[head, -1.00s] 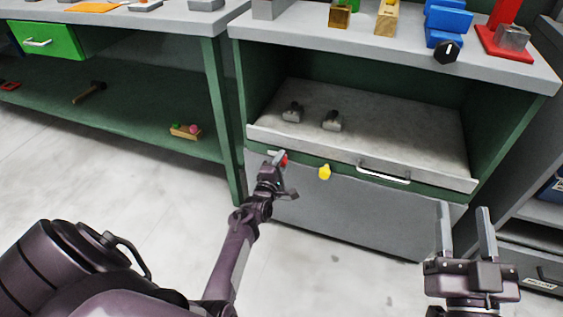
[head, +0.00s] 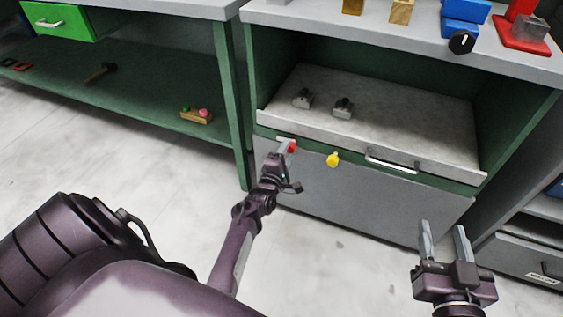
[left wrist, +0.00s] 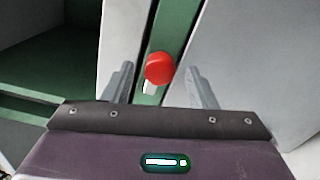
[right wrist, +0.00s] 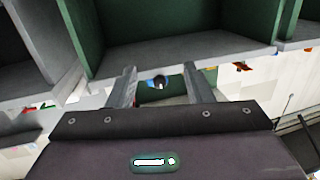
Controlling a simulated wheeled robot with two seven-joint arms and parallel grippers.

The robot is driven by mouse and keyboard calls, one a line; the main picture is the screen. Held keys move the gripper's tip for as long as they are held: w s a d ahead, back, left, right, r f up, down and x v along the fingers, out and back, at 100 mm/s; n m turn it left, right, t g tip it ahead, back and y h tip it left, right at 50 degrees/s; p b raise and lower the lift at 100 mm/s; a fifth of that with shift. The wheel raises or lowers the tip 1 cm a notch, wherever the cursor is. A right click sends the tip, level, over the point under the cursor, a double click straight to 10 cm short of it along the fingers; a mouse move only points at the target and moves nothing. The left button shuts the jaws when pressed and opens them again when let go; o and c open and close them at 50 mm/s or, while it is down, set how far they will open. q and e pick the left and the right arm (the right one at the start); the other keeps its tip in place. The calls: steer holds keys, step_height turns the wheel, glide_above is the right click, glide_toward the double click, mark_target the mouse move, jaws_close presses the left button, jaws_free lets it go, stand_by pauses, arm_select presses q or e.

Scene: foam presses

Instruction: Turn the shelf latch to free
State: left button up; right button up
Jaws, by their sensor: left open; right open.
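A red knob (head: 292,146) and a yellow knob (head: 333,160) sit on the green strip under the pull-out shelf (head: 385,125). The frames do not label which is the shelf latch. My left gripper (head: 281,150) is open at the red knob. In the left wrist view the red knob (left wrist: 160,68) shows between and beyond the two spread fingertips (left wrist: 160,85), with a small white part below it. I cannot tell whether they touch. My right gripper (head: 444,240) is open and empty, low in front of the cabinet's right side.
The shelf carries two small grey objects (head: 342,108) and a front handle (head: 391,166). A green drawer (head: 60,22) is at the left bench. The floor in front is clear.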

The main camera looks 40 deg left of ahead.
arm_select(q)
steer(key=p+v, duration=0.1)
steer(key=v, duration=0.4)
arm_select(e)
steer(key=s+f+g+h, duration=0.2)
steer(key=s+f+g, duration=0.3)
steer(key=f, duration=0.6)
steer(key=shift+s+d+f+g, duration=0.15)
steer(key=shift+d+f+g, duration=0.3)
steer(key=shift+g, duration=0.15)
